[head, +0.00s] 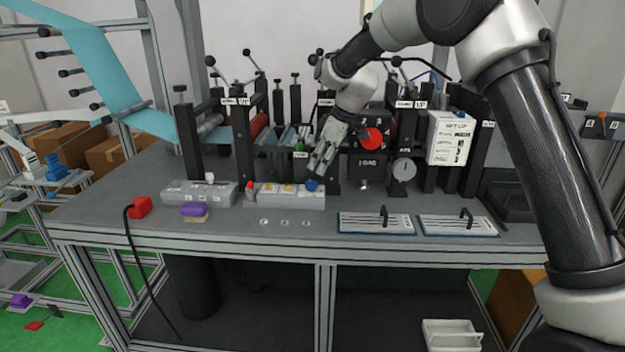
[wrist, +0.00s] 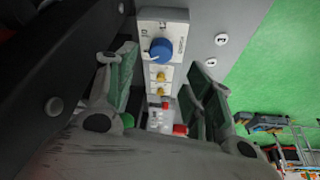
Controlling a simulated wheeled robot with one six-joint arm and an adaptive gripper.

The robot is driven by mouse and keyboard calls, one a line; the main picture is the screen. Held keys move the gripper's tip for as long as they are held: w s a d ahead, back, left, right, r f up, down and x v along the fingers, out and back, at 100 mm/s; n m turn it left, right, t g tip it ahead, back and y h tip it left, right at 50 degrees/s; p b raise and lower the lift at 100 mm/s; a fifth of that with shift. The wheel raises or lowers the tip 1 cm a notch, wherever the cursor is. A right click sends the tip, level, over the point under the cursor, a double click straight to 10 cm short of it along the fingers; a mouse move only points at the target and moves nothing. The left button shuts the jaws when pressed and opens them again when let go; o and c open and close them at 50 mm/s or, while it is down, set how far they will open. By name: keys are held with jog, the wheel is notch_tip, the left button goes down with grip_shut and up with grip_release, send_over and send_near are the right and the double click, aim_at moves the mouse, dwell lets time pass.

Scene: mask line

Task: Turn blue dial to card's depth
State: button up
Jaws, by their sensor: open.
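The blue dial (head: 312,185) sits at the right end of a light grey control box (head: 290,197) on the bench. In the wrist view the blue dial (wrist: 161,50) has a white pointer mark and scale printing around it, too small to read surely. The setup card (head: 450,138) is a white printed sheet on the machine at the right; its lines are not legible. My gripper (head: 320,160) is open and empty, tilted down above the dial. In the wrist view its fingers (wrist: 160,72) stand either side of the control box row, apart from the dial.
Machine posts and rollers stand close behind my gripper, with a red disc (head: 372,139) beside it. A second grey box (head: 198,192), a purple block (head: 194,210) and a red block (head: 140,207) lie left. Two handled plates (head: 375,224) lie right. The bench front is partly clear.

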aim_at(312, 182)
jog(key=x, duration=0.7)
jog(key=shift+f, duration=0.2)
jog(key=c, duration=1)
